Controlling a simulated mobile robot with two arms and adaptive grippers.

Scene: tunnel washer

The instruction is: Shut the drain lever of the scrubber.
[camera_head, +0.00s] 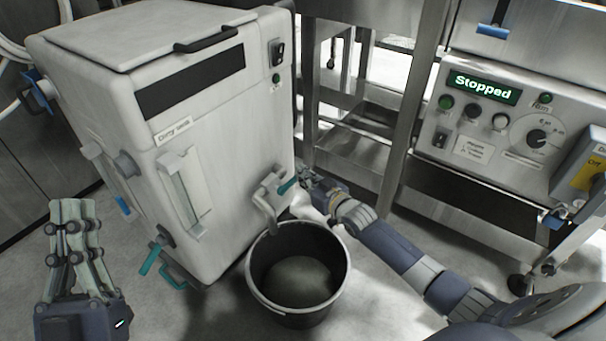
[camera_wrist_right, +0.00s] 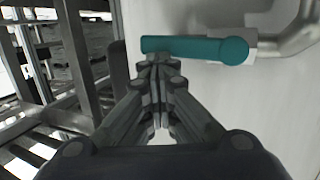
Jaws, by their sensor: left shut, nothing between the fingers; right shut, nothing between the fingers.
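The scrubber (camera_head: 225,180) is a white cabinet at left centre in the head view. A bent metal drain pipe (camera_head: 264,205) comes out low on its front, above a dark bucket (camera_head: 342,283). The teal drain lever (camera_head: 288,185) sits at this pipe; in the right wrist view the lever (camera_wrist_right: 195,48) lies level across the picture, its free end to the left. My right gripper (camera_head: 308,181) is shut and empty, its fingertips (camera_wrist_right: 158,60) close to the lever's free end; I cannot tell if they touch. My left gripper (camera_head: 72,208) is shut and empty, left of the scrubber.
More teal handles (camera_head: 150,260) sit low on the scrubber's left side. A steel frame with shelves (camera_head: 350,140) stands behind my right arm. A control panel (camera_head: 510,130) reading "Stopped" is at the right. The floor left of the bucket is clear.

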